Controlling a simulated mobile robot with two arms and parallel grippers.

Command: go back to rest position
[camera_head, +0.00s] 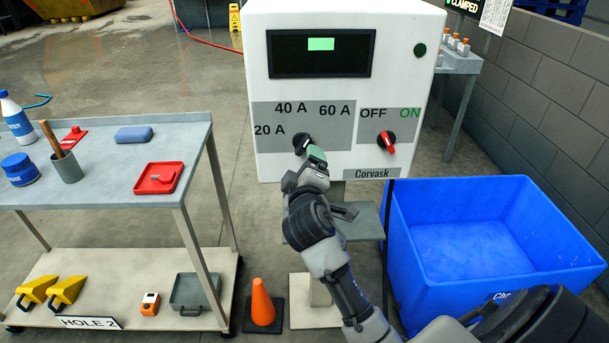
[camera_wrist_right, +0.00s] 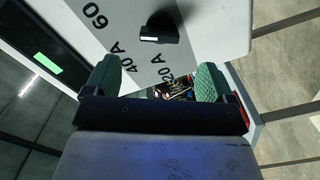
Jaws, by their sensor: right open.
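The white control box (camera_head: 260,100) labelled Corvask has a black dial (camera_head: 301,141) with 20 A, 40 A and 60 A labels. My right gripper (camera_head: 311,155) is close to the dial in the head view. In the wrist view its green-padded fingers (camera_wrist_right: 157,82) are spread and empty, with the dial beyond them. A red switch (camera_head: 387,140) sits between OFF and ON labels at the right. My left gripper is not in view.
A blue bin (camera_head: 480,190) stands right of the box. A grey table (camera_head: 100,180) with bottles, a red tray (camera_head: 158,178) and a blue case (camera_head: 133,134) stands left. An orange cone (camera_head: 262,303) is on the floor below. A block wall (camera_head: 545,90) bounds the right.

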